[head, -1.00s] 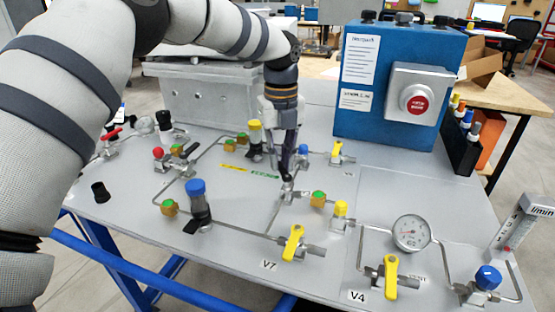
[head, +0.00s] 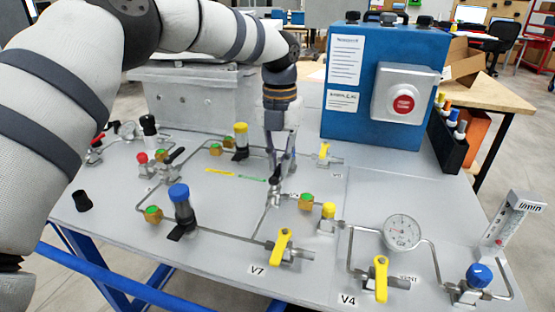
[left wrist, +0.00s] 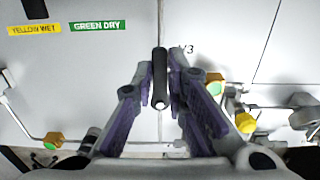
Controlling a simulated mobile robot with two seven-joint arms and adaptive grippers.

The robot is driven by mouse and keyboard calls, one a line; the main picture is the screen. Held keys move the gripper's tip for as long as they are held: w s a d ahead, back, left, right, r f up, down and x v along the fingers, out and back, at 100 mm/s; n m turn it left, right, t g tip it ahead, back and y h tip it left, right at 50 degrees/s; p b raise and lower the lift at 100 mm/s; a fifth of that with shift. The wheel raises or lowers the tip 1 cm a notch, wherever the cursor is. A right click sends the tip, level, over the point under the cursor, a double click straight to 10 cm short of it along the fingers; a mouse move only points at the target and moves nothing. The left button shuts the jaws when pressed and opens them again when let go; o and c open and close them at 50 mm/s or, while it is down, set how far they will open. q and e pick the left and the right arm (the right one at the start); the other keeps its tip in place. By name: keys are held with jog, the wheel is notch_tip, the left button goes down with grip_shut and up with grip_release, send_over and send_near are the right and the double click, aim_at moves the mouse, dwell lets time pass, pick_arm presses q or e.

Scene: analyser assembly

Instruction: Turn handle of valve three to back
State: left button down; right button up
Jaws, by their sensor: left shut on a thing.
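Valve three's black handle (left wrist: 159,72) stands between the two fingers of my left gripper (left wrist: 167,105) in the left wrist view. The gripper is shut on it. The handle runs up and down in that view, its far end near a partly hidden "V3" label (left wrist: 187,49). In the head view my left gripper (head: 279,178) points down at the middle of the panel, above the valve three fitting (head: 274,197). The fingers hide most of the handle there. My right gripper is not in view.
The grey panel (head: 110,235) carries thin pipes. Yellow-handled valves V7 (head: 280,246) and V4 (head: 381,278), a gauge (head: 402,232) and a blue-capped valve (head: 181,207) stand around the gripper. A blue box with a red button (head: 403,104) stands behind, to the right.

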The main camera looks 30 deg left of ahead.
pick_arm(q)
jog(key=shift+f, duration=0.1)
dwell(0.4)
jog(key=c, duration=1.6)
grip_release()
notch_tip(320, 180, up, 12)
